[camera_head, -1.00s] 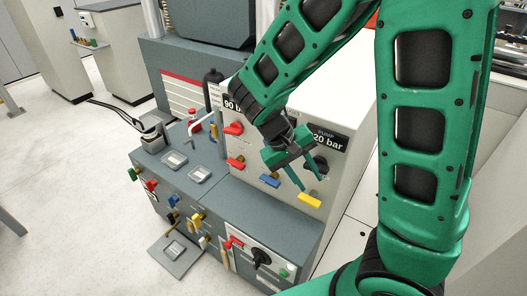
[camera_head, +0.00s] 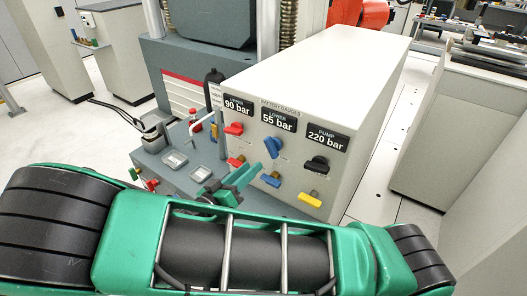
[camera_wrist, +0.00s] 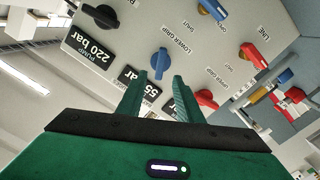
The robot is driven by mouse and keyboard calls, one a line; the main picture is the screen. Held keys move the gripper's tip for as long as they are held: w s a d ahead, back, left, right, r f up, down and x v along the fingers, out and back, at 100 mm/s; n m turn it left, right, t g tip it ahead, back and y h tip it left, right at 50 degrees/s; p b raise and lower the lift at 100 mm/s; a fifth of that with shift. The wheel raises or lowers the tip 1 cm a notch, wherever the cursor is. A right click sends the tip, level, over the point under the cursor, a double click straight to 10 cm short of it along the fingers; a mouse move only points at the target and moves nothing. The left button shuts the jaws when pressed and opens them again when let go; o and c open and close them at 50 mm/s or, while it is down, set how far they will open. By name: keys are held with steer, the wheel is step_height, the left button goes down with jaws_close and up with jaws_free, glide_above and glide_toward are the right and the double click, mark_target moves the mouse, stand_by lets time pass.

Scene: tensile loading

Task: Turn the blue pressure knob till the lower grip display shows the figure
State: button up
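The blue pressure knob (camera_head: 272,147) is on the front of the white gauge box, under the lower grip display (camera_head: 278,121), which reads 55 bar. My gripper (camera_head: 254,172) is below and left of this knob in the head view. In the upside-down wrist view the blue knob (camera_wrist: 159,62) appears just beyond my fingertips (camera_wrist: 160,77), in line with the gap between them. The fingers are apart and hold nothing. I cannot tell how far they are from the knob. The display (camera_wrist: 130,80) is partly hidden behind a finger there.
A second blue knob (camera_head: 271,181) is just below. Red knobs (camera_head: 233,128) are on the left; a black knob (camera_head: 316,164) and a yellow knob (camera_head: 309,200) are on the right. The upper display (camera_head: 237,105) reads 90 bar, the pump display (camera_head: 327,138) 220 bar.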

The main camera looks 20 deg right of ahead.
mark_target(268, 149)
steer(key=x, duration=1)
steer(key=shift+w+r, duration=0.2)
steer(key=shift+w, duration=0.2)
jaws_close()
